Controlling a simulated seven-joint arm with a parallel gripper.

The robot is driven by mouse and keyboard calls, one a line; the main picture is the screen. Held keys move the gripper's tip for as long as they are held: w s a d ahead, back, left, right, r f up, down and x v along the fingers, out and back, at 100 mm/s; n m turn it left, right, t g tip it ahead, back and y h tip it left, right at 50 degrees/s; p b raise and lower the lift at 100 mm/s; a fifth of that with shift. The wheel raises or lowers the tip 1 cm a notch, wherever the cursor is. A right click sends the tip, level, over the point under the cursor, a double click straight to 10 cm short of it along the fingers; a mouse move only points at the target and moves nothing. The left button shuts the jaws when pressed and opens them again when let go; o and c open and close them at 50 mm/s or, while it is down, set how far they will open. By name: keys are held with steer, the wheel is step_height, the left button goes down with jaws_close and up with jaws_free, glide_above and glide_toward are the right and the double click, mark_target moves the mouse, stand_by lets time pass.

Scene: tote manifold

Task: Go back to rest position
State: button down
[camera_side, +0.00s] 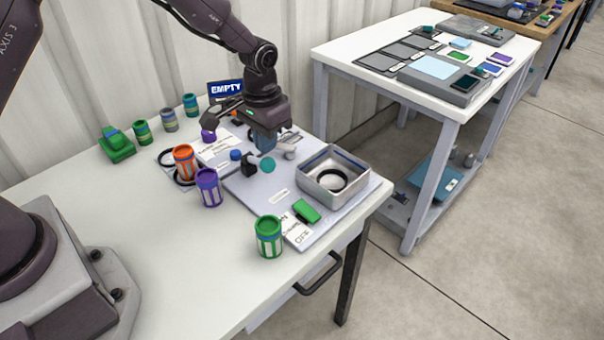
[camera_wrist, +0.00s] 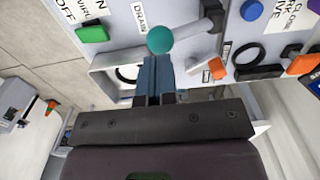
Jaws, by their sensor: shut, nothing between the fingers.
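My gripper (camera_side: 265,146) is over the back part of the grey panel on the white table. Its two blue-grey fingers are shut together with nothing between them, as the wrist view also shows (camera_wrist: 157,70). A teal ball-shaped knob (camera_side: 267,165) is just below the fingertips. In the wrist view the knob (camera_wrist: 160,40) is right at the tips, and I cannot tell whether they touch. A grey pipe fitting (camera_wrist: 205,28) lies beside it. The square metal tote (camera_side: 333,178) with a black ring inside stands right of my gripper, partly hidden behind the fingers in the wrist view.
A green block (camera_side: 306,211) sits at the panel's front. Striped orange (camera_side: 185,161), purple (camera_side: 209,188) and green (camera_side: 268,238) canisters stand around the panel. A blue EMPTY sign (camera_side: 225,88) is behind my arm. The table's left front is clear. A second table (camera_side: 335,55) stands behind right.

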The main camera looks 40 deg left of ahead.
stand_by(0.3)
steer(key=shift+s+f, duration=0.1)
steer(key=shift+s, duration=0.1)
steer(key=s+a+r+t, duration=0.2)
steer(key=s+r+t, duration=0.3)
steer(key=s+r, duration=1.8)
steer(key=shift+s+r+t, duration=0.2)
steer(key=shift+s+t, duration=0.05)
steer(key=shift+t, duration=0.05)
